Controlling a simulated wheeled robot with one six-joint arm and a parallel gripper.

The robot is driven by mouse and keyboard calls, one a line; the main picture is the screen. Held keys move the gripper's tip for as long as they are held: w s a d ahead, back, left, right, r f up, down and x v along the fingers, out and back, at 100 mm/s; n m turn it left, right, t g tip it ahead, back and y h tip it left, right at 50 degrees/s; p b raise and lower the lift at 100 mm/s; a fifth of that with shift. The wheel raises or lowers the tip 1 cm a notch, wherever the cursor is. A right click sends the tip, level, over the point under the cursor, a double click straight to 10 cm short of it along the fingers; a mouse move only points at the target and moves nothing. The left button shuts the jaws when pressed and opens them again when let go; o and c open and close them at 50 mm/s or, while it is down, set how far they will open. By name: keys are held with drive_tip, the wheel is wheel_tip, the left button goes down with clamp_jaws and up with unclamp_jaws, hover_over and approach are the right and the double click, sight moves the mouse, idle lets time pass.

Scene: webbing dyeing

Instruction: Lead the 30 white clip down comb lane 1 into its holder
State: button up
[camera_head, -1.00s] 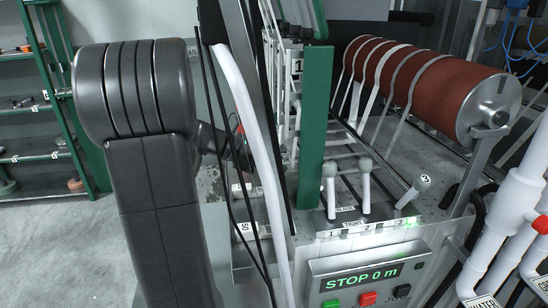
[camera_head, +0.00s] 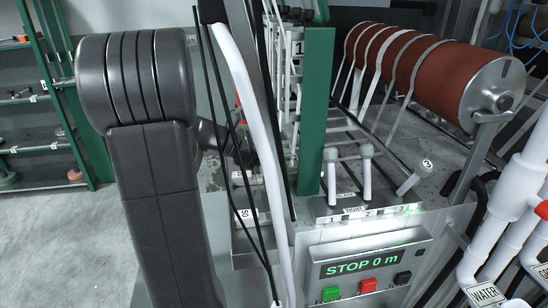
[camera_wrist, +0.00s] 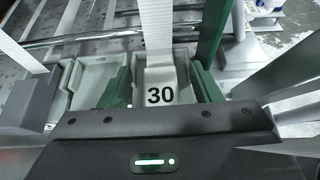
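Pale webbing (camera_wrist: 164,28) runs up and away beyond the clip. A light grey tray-like compartment (camera_wrist: 98,78) lies just left of the left finger. I cannot tell how deep the clip sits in any holder. In the head view, a plate marked 1 (camera_head: 299,48) shows at the top of the comb, behind a green post (camera_head: 317,110). My fingers and the clip are hidden there.
A red-brown roller (camera_head: 435,75) with pale straps stands at the right. Several pale-knobbed levers (camera_head: 366,170) stand in front of it; the one marked 3 leans right. White pipes (camera_head: 500,235) stand at the right edge.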

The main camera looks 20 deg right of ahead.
drive_tip(key=shift+a, duration=0.15)
drive_tip(key=v, duration=1.3)
drive_tip(key=shift+a, duration=0.3)
drive_tip(key=shift+w+d+r, duration=0.1)
drive_tip(key=shift+r, duration=0.05)
drive_tip(key=x, duration=1.3)
drive_tip(key=shift+d, duration=0.4)
drive_tip(key=shift+a+r+p, duration=0.1)
drive_tip(key=shift+r+p, duration=0.25)
drive_tip(key=shift+r, duration=0.25)
